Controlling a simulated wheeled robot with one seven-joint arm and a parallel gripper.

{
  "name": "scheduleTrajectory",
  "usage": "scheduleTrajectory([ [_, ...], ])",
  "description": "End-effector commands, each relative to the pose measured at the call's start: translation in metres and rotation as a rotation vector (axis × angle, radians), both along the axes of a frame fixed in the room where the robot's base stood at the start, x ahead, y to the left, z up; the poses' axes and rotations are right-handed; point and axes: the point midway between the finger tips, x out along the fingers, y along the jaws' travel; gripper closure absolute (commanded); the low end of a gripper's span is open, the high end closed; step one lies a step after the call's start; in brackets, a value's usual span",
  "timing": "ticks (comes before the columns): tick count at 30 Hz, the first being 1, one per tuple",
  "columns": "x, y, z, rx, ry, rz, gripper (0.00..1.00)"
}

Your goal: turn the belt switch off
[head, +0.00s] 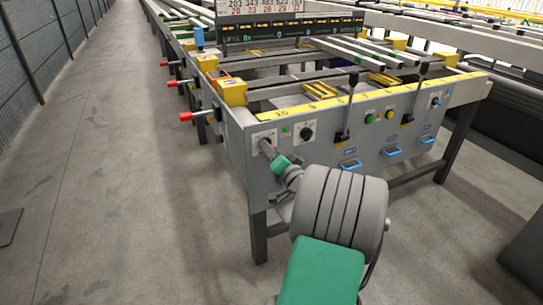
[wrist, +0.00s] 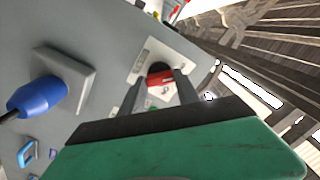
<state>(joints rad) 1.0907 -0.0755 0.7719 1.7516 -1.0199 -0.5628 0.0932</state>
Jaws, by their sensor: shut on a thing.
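The belt switch (wrist: 160,80) shows in the wrist view as a red and black part on a pale plate (wrist: 144,58). My gripper (wrist: 163,73) has one finger on each side of it and is shut on it. In the head view my gripper (head: 267,147) reaches the pale plate (head: 262,137) at the left end of the grey front panel (head: 375,125). There the fingers and hand hide the switch. The lettering on the plate is too small to read, and I cannot tell the exact angle of the switch.
A black knob (head: 307,132) and a green light (head: 286,130) are right of the plate. Levers (head: 349,105) and blue handles (head: 350,165) are further right. A blue plug (wrist: 37,96) juts out in the wrist view. Open floor (head: 120,170) lies left.

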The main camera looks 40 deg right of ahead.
Motion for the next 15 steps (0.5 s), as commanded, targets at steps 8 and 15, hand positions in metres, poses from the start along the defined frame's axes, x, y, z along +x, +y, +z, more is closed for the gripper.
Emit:
scheduleTrajectory([
  [8,-0.0001,0.0004,-0.0013,-0.035,0.013,0.001,1.00],
  [15,-0.0001,0.0003,-0.0012,-0.035,0.014,0.001,1.00],
])
